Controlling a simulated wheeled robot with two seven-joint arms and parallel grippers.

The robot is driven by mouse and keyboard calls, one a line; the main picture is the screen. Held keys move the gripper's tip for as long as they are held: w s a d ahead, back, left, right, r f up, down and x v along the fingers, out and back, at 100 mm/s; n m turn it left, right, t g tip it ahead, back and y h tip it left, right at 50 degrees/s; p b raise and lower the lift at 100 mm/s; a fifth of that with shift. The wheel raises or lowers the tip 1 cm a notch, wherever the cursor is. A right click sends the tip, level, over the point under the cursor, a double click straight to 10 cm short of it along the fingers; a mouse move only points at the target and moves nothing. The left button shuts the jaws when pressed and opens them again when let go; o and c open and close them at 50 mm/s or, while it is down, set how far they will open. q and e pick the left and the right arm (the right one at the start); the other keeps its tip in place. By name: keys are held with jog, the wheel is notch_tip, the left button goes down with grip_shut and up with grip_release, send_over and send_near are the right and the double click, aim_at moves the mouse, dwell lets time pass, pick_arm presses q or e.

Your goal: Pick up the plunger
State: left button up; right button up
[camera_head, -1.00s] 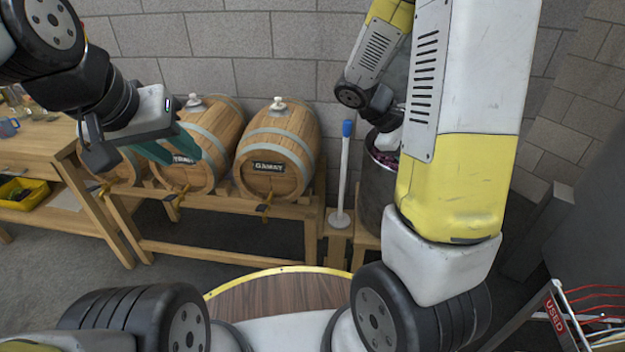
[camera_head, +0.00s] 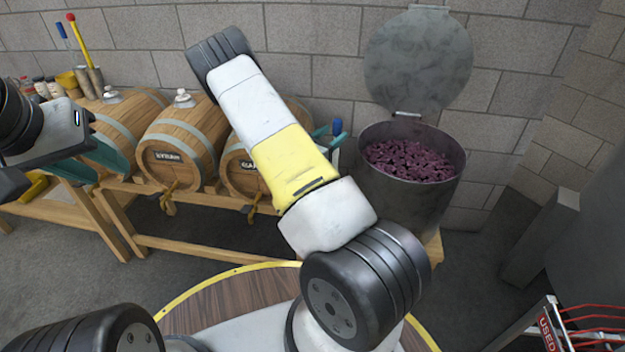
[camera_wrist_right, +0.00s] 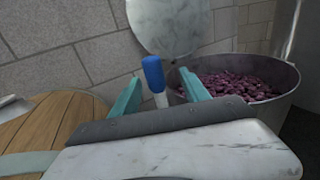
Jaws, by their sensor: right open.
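The plunger has a blue handle top (camera_head: 337,127) and a white rod. In the head view my right arm hides most of it; its base is out of sight. In the right wrist view the blue handle (camera_wrist_right: 153,73) and a short piece of white rod (camera_wrist_right: 161,99) show between the teal fingers. My right gripper (camera_head: 330,139) is open, with its fingers apart on either side of the plunger in the right wrist view (camera_wrist_right: 158,90); no contact is visible. My left gripper (camera_head: 92,164) is at the left, its fingers apart and empty, in front of the barrels.
A metal vat (camera_head: 400,205) of purple grapes (camera_head: 410,160), its round lid (camera_head: 418,60) raised, stands right of the plunger. Wooden barrels (camera_head: 185,140) with taps lie on a wooden rack (camera_head: 190,247) to the left. A stone wall (camera_head: 310,30) is close behind.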

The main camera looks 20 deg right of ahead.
jog(key=w+x, duration=0.1)
jog(key=x, duration=0.6)
jog(key=shift+a+r, duration=0.15)
jog(key=shift+r, duration=0.3)
grip_shut()
